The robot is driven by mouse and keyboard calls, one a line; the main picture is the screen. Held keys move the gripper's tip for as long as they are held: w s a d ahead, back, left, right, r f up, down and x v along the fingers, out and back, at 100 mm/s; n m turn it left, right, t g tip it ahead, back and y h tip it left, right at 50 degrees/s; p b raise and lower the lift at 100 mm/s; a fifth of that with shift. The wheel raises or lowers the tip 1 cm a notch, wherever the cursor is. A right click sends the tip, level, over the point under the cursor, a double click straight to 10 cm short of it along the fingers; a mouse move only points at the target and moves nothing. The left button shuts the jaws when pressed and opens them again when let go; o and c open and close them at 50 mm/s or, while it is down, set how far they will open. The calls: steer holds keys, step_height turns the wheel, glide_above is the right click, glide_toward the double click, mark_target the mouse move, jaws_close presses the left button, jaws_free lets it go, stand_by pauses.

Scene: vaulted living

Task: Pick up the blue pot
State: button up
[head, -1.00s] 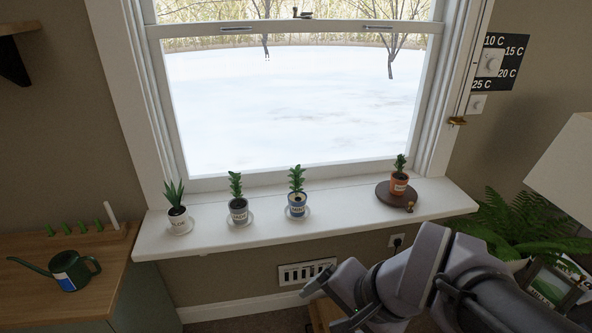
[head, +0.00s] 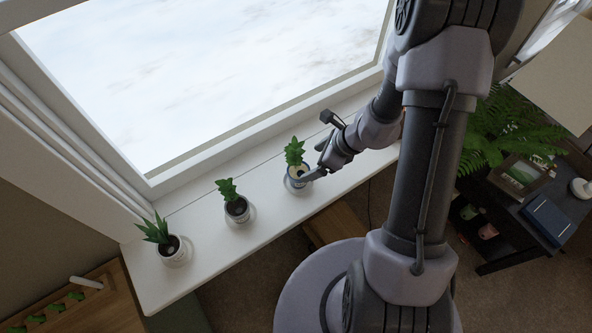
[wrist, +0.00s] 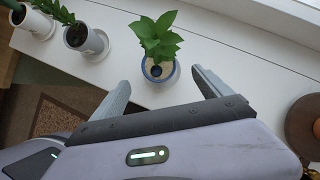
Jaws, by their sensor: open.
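The blue pot (head: 293,185) holds a leafy green plant and stands upright on the white windowsill, third from the left. It shows in the wrist view (wrist: 148,72) with its blue rim and pale soil, ahead of my jaws and roughly between them. My gripper (head: 315,164) is open and empty, low over the sill at the pot's right side in the head view. In the wrist view its two fingers (wrist: 160,82) are spread wide. One finger overlaps the pot's edge in the head view; I cannot tell whether it touches.
A brown round board (wrist: 304,122) lies to the right in the wrist view. The window glass is behind the pots.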

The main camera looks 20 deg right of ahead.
mark_target(299, 171)
steer(key=b+x, duration=0.1)
steer(key=x, duration=0.3)
steer(key=shift+w+f, duration=0.15)
steer(key=shift+f, duration=0.05)
steer(key=x, duration=0.1)
steer(key=b+x, duration=0.1)
steer(key=x, duration=0.1)
steer(key=b+x, duration=0.1)
steer(key=x, duration=0.1)
steer(key=shift+s+f, duration=0.25)
steer(key=shift+f, duration=0.05)
steer(key=shift+w+a+f, duration=0.15)
steer(key=shift+f, duration=0.05)
steer(key=shift+r, duration=0.1)
steer(key=c, duration=1.8)
